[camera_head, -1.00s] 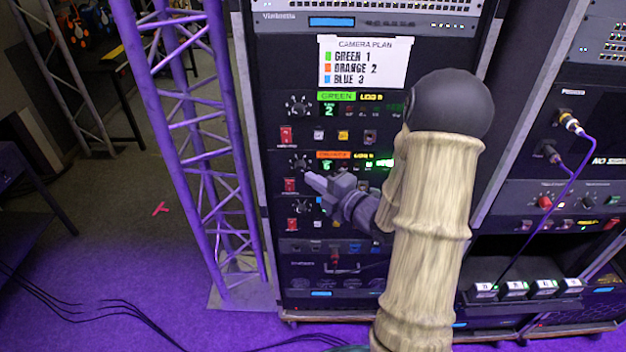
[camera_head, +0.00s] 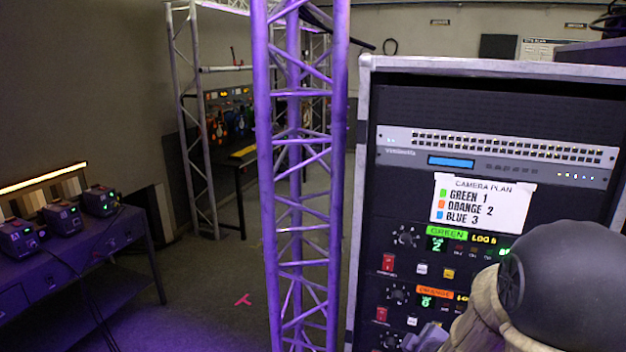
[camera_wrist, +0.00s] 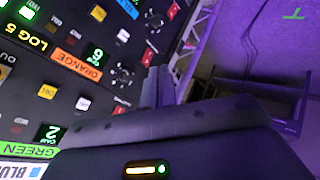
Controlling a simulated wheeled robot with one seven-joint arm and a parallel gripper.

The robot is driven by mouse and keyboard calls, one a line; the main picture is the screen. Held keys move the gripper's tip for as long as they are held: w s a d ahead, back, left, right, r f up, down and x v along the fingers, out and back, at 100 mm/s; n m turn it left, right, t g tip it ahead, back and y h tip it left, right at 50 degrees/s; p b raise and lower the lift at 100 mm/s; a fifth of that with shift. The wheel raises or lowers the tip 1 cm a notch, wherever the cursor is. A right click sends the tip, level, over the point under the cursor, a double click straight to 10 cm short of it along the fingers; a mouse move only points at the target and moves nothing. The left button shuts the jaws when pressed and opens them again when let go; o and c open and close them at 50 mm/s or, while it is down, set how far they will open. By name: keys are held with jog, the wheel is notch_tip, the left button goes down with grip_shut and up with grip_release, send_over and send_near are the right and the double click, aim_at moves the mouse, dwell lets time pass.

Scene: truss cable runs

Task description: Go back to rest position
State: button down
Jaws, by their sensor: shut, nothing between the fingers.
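My gripper (camera_wrist: 157,84) is shut and empty in the wrist view, its fingers together in front of the rack's control panel. In the head view my gripper (camera_head: 424,338) shows at the bottom edge, beside the orange row, partly cut off by the frame and my arm. The equipment rack (camera_head: 364,200) has a green row (camera_head: 447,232) with a display reading 2 and an orange row (camera_head: 434,292) with a display reading 6. A camera plan sheet (camera_head: 482,204) above lists green 1, orange 2, blue 3.
A purple-lit truss column (camera_head: 297,180) stands just left of the rack. The floor between holds a red tape mark (camera_head: 243,299) and is otherwise mostly open.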

jog(key=s+a+m+g, duration=0.3)
jog(key=s+m, duration=0.2)
jog(key=s, duration=0.2)
jog(key=s+a+m+g, duration=0.2)
jog(key=s+m+g, duration=0.1)
jog(key=s+m, duration=0.2)
jog(key=shift+s+a+g, duration=0.3)
jog(key=shift+s+a, duration=0.1)
jog(key=shift+s, duration=0.6)
